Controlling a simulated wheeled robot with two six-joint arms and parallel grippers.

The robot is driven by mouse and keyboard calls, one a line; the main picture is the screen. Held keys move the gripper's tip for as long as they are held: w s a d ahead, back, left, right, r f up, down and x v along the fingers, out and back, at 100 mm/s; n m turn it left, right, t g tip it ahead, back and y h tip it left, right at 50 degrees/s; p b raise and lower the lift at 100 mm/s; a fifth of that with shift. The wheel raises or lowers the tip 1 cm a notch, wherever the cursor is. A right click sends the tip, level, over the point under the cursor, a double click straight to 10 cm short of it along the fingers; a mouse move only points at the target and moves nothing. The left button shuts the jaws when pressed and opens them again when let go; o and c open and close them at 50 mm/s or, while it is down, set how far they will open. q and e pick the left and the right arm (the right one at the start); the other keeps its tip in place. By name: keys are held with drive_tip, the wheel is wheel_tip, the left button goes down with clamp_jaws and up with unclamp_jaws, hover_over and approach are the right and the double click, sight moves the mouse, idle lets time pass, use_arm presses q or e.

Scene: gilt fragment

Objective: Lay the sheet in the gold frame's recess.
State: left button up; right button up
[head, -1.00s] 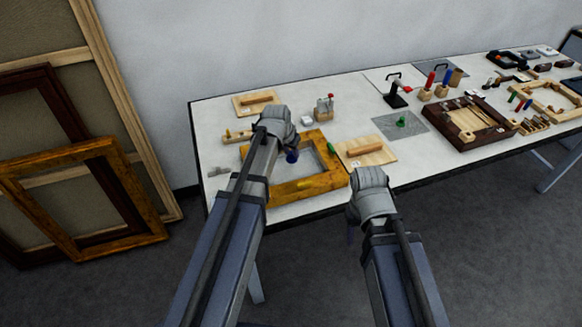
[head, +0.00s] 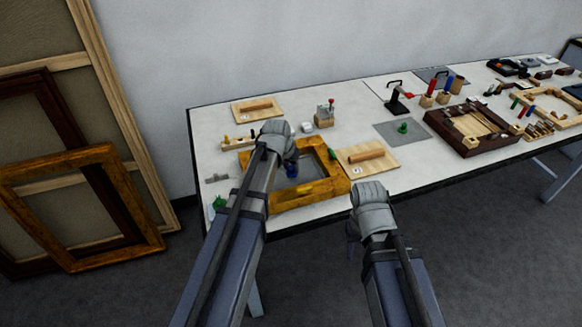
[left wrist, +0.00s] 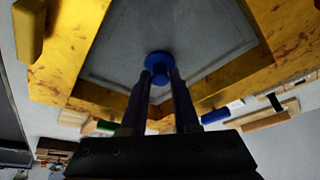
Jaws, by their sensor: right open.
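The gold frame (head: 325,190) lies on the table's near left part. In its opening is the grey sheet (left wrist: 120,35), with a blue knob (left wrist: 159,62) standing on it. A thin pale border shows along the sheet's edges in the left wrist view; I cannot tell whether it is fully seated in the recess. My left gripper (head: 290,170) reaches down over the frame's opening, its fingers close on both sides of the knob. My left forearm hides the frame's left part in the head view. My right gripper (head: 352,245) is open and empty, off the table's front edge.
A green clip (head: 331,153) and a yellow clip (head: 305,190) sit on the frame. Boards with wooden rollers lie behind (head: 257,109) and right (head: 367,158) of it. Large frames (head: 75,205) lean at the left wall.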

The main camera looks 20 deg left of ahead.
use_arm(q)
drive_tip(key=o, duration=0.4)
drive_tip(key=shift+r, duration=0.1)
drive_tip(key=d+p+v, duration=0.1)
drive_tip(key=p+v, duration=1.1)
drive_tip(key=s+d+g, duration=0.1)
drive_tip(key=s+d, duration=0.3)
drive_tip(key=s, duration=0.2)
drive_tip(key=s+d+f+m+g+y, duration=0.1)
drive_tip(key=s+d+g, duration=0.1)
drive_tip(key=s+d, duration=0.2)
drive_tip(key=s+d+g+y, duration=0.1)
drive_tip(key=s+d+g, duration=0.1)
drive_tip(key=s+d, duration=0.3)
drive_tip(key=shift+s+f+m+b, duration=0.15)
drive_tip(key=shift+s+m+b, duration=0.15)
drive_tip(key=shift+s, duration=1.95)
